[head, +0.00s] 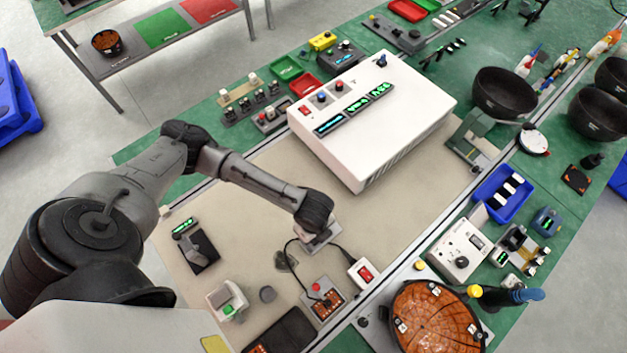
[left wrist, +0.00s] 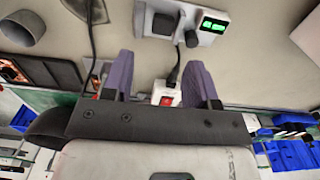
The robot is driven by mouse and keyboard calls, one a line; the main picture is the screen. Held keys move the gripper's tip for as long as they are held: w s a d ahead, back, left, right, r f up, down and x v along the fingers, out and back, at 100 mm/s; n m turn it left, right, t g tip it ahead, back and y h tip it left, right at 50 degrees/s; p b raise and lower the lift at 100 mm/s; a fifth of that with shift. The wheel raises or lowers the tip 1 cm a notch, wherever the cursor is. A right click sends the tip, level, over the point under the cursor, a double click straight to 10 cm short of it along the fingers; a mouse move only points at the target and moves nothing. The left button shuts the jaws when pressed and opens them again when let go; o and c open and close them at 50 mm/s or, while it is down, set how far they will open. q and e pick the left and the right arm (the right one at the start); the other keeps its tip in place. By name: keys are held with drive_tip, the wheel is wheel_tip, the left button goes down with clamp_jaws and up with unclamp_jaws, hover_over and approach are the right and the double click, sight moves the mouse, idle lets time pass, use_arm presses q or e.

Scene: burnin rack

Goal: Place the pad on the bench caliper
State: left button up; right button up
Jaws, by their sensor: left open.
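My left gripper (left wrist: 160,76) is open and empty, its two purple-grey fingers spread apart in the left wrist view. In the head view its arm reaches over the beige mat and my wrist hides the fingertips. A grey unit with a lit green display (left wrist: 190,24) lies ahead of the fingers. A dark, flat device with a green display (head: 195,246) lies at the mat's left; it may be the bench caliper, but I cannot be sure. I cannot tell which thing is the pad. My right gripper is not in view.
A white box with a red switch (head: 365,272) and black cord stands close by; it shows between the fingers in the left wrist view (left wrist: 166,96). A large white instrument (head: 372,115) stands behind. The beige mat (head: 245,215) has free room left of my wrist.

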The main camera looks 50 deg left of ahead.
use_arm(q)
wheel_tip(320, 180, up, 6)
drive_tip(key=s+d+r+n+t+h, duration=0.2)
drive_tip(key=s+d+n+h, duration=0.15)
drive_tip(key=d, duration=0.65)
drive_tip(key=s+a+f+n+t+y, duration=0.1)
drive_tip(key=s+a+n+y, duration=0.2)
drive_tip(key=s+a+n, duration=0.4)
drive_tip(key=a+n, duration=0.4)
drive_tip(key=n, duration=0.1)
drive_tip(key=shift+s+f+t, duration=0.2)
drive_tip(key=shift+t, duration=0.1)
drive_tip(key=shift+a+n, duration=0.1)
drive_tip(key=shift+n, duration=0.15)
